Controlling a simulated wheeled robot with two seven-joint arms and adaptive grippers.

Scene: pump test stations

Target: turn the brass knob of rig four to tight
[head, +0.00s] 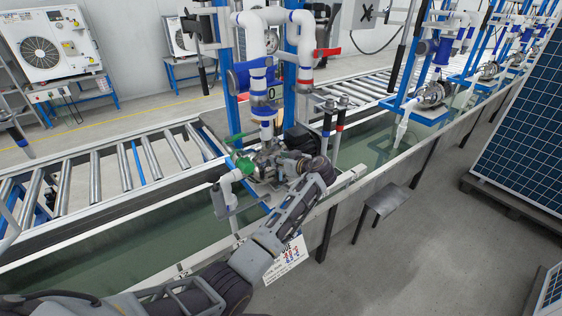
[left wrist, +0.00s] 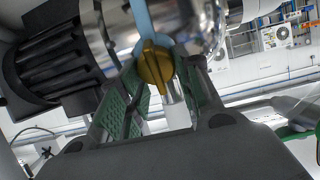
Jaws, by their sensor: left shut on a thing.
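The brass knob (left wrist: 155,64) shows in the left wrist view as a yellow, ridged grip beside a shiny metal pump body (left wrist: 112,30). My left gripper (left wrist: 160,82) has its green-padded fingers on both sides of the knob and is shut on it. In the head view my left arm reaches up from the bottom to the pump at the near rig (head: 262,160), and my left gripper (head: 282,163) is at the pump. The knob itself is hidden there by the gripper and wrist. The knob's tightness cannot be told. My right gripper is not in view.
A water trough (head: 120,245) runs below. A roller conveyor (head: 110,165) lies behind; more rigs stand right.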

